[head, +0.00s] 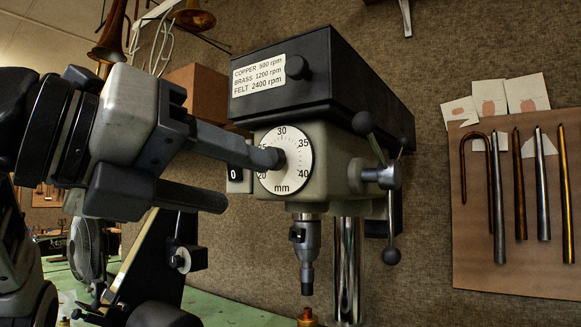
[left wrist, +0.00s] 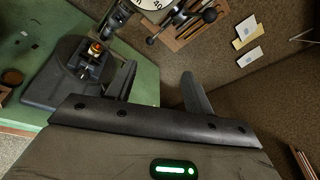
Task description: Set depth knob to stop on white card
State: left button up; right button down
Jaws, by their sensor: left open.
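The depth knob (head: 302,165) is a white round dial marked in mm on the front of the drill press head. My right gripper is out of view.
The press's black top housing (head: 350,85) carries an rpm label. A lever with black balls (head: 380,178) is on its right side, the chuck (head: 306,255) below. A brown board (head: 520,270) with metal rods hangs at right. The green bench (head: 235,312) lies below.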

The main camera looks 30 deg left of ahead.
aim_at(275, 159)
pick_arm(q)
jog(key=s+a+r+n+t+y, duration=0.3)
jog(key=a+n+y, duration=0.1)
jog(key=a, duration=0.1)
jog(key=w+d+p, duration=0.1)
jog(key=w+p, duration=0.1)
jog(key=w, duration=1.4)
jog(key=shift+r, duration=0.15)
jog(key=c, duration=1)
